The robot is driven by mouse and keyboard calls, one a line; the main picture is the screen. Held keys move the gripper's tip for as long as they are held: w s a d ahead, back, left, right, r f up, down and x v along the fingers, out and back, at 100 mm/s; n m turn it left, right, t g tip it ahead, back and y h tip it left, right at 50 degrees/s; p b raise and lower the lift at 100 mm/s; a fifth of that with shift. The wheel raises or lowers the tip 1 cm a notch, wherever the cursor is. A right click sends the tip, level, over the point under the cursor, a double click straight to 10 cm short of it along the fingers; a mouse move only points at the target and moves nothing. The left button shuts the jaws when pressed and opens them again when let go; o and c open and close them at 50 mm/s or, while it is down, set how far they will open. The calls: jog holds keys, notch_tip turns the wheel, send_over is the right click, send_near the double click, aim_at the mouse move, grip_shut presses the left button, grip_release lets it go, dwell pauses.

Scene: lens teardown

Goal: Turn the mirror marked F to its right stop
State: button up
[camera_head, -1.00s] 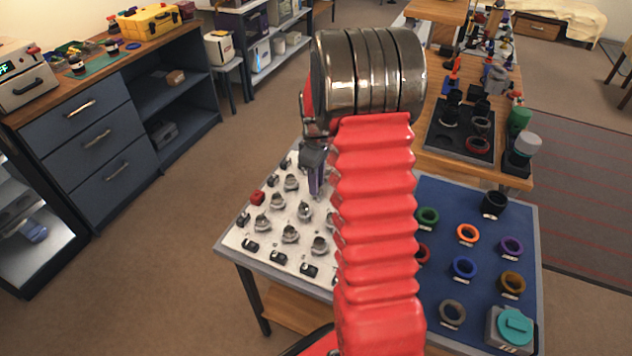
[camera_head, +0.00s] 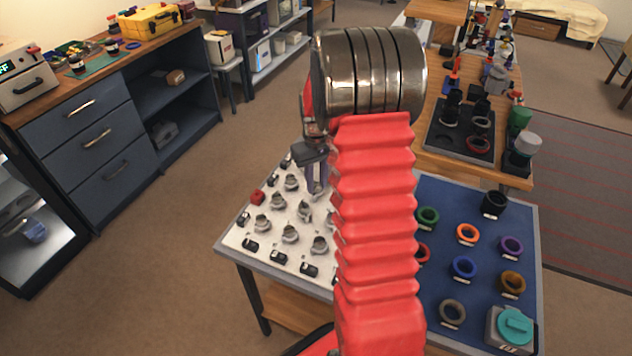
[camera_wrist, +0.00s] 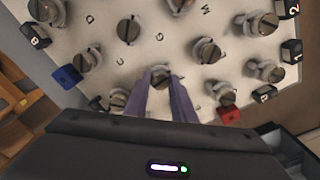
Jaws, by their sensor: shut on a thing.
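Several small silver round mirrors in mounts stand on a white board (camera_head: 234,238) at the left of the table; one is this mirror (camera_head: 263,223). My gripper (camera_head: 316,182) reaches down at the board's far side, partly hidden by my red arm. In the wrist view, the purple fingers of my gripper (camera_wrist: 161,88) are closed around the sides of one mirror (camera_wrist: 159,77), which stays on the board. Small letters are printed by the mirrors, but I cannot read an F or tell which letter marks the held one.
Other mirrors stand close around, such as one (camera_wrist: 129,29) above and one (camera_wrist: 207,50) to the right. A red block (camera_wrist: 229,115), a blue block (camera_wrist: 66,77) and black numbered blocks line the edges. A blue mat (camera_head: 440,198) with coloured rings lies right of my arm.

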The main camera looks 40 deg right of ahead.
aim_at(316, 185)
jog(key=m, duration=0.5)
jog(key=shift+m, duration=0.3)
jog(key=m, duration=0.4)
jog(key=shift+m, duration=0.4)
jog(key=o, duration=1.1)
jog(key=shift+c, duration=0.2)
notch_tip(316, 185, up, 14)
jog(key=shift+f, duration=0.15)
